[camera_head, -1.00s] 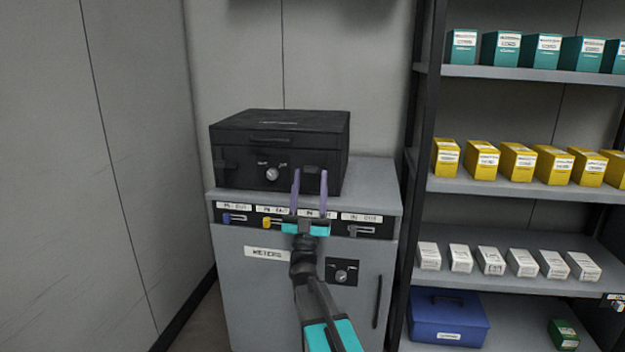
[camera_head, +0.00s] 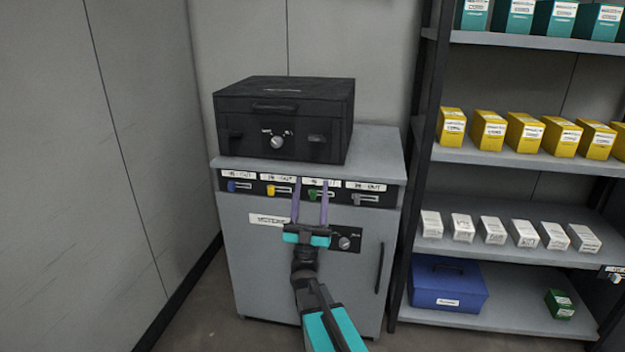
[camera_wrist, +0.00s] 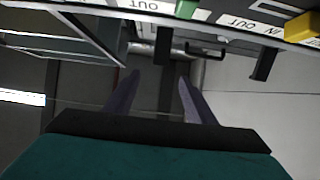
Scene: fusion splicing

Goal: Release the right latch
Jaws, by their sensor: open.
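The black case (camera_head: 283,112) stands shut on top of the grey cabinet. Its right latch (camera_head: 317,138) is a small dark piece on the front face, right of the round dial (camera_head: 277,142); I cannot tell whether it is fastened. The left latch (camera_head: 235,134) is a dark block on the left side. My gripper (camera_head: 310,181) is open and empty, with its purple fingers pointing up before the label strip, below the right latch. The fingers also show in the wrist view (camera_wrist: 157,88), apart, with no latch seen there.
The grey cabinet (camera_head: 285,290) has a strip with blue (camera_head: 238,186), yellow (camera_head: 278,189), green (camera_head: 318,194) and grey (camera_head: 366,199) sliders. A knob plate (camera_head: 344,242) sits near my gripper. The shelf rack (camera_head: 520,157) stands to the right.

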